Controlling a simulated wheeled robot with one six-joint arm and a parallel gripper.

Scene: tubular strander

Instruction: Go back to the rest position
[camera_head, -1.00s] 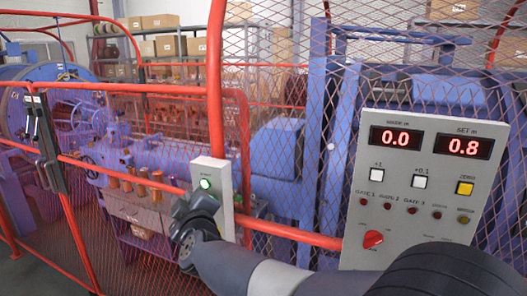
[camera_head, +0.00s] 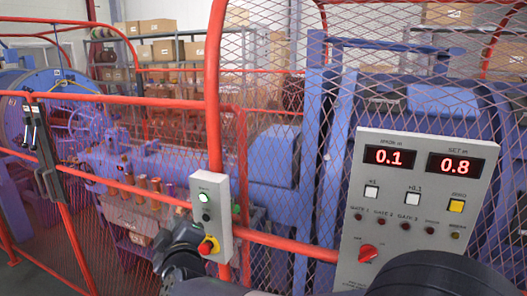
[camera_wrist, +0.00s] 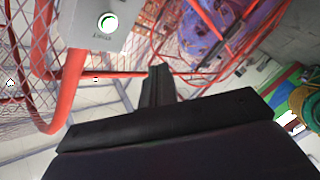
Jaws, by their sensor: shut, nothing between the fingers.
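My gripper (camera_wrist: 157,88) shows in the wrist view with its dark fingers together and nothing between them. It points towards the fence and the button box (camera_wrist: 92,22), apart from them as far as I can tell. In the head view my dark wrist is low, left of the grey button box (camera_head: 223,225); the fingertips cannot be made out there.
A red rail and mesh fence (camera_head: 290,246) separates me from the blue-purple machine (camera_head: 275,155). A grey control panel (camera_head: 416,225) at the right reads 0.1 and 0.8, with my arm just below it. A black latch-like part (camera_head: 44,160) hangs on the left rail.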

